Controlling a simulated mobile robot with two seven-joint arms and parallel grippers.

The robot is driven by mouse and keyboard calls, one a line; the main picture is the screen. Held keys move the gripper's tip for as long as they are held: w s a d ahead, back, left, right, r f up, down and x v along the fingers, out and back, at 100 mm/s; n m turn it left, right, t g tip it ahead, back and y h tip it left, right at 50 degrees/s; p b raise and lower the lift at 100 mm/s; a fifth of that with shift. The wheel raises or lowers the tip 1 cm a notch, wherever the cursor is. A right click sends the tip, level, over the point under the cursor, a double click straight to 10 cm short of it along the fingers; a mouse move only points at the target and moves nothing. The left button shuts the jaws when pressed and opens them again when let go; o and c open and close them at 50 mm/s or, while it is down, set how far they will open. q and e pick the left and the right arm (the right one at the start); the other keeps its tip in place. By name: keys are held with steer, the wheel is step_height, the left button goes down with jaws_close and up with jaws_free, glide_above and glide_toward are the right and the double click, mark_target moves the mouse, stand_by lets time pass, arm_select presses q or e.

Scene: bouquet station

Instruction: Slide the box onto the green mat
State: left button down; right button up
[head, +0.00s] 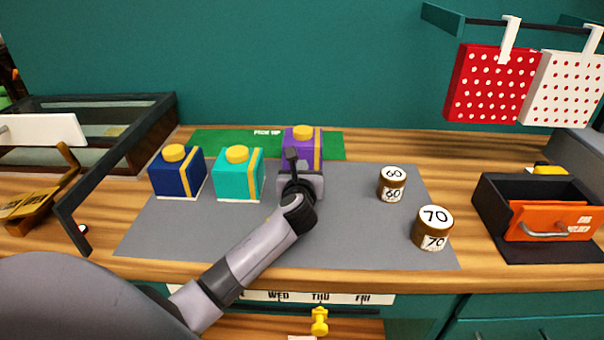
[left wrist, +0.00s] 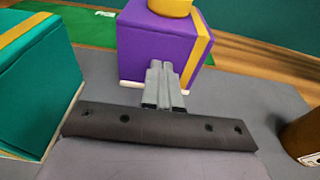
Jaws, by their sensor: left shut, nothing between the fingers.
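A purple box (head: 303,146) with a yellow stripe and yellow knob stands at the back of the grey mat, in front of or partly on the green mat (head: 212,143), which is marked "PICK UP". My gripper hides its lower front. My left gripper (head: 291,158) is shut and empty, at the front face of the purple box. In the left wrist view the closed fingertips (left wrist: 164,70) are against or very near the purple box (left wrist: 160,45). A teal box (head: 236,175) and a navy box (head: 175,174) stand to the left on the grey mat. My right gripper is not in view.
Two brown cylinders marked 60 (head: 391,184) and 70 (head: 432,229) stand on the grey mat (head: 345,215) at right. A dark tray with an orange drawer (head: 551,222) is farther right. A glass-sided case (head: 110,145) stands at left.

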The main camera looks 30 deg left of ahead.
arm_select(q)
steer(key=shift+r+x, duration=0.15)
steer(key=shift+x, duration=0.85)
steer(key=shift+r+x, duration=0.2)
steer(key=shift+x, duration=0.75)
steer(key=shift+w+a, duration=0.1)
steer(key=shift+r+b+x, duration=0.15)
steer(key=shift+b+x, duration=0.2)
steer(key=shift+x, duration=0.6)
steer(key=shift+r+b+x, duration=0.15)
steer(key=shift+b+x, duration=0.2)
steer(key=shift+x, duration=0.6)
steer(key=shift+w+a, duration=0.1)
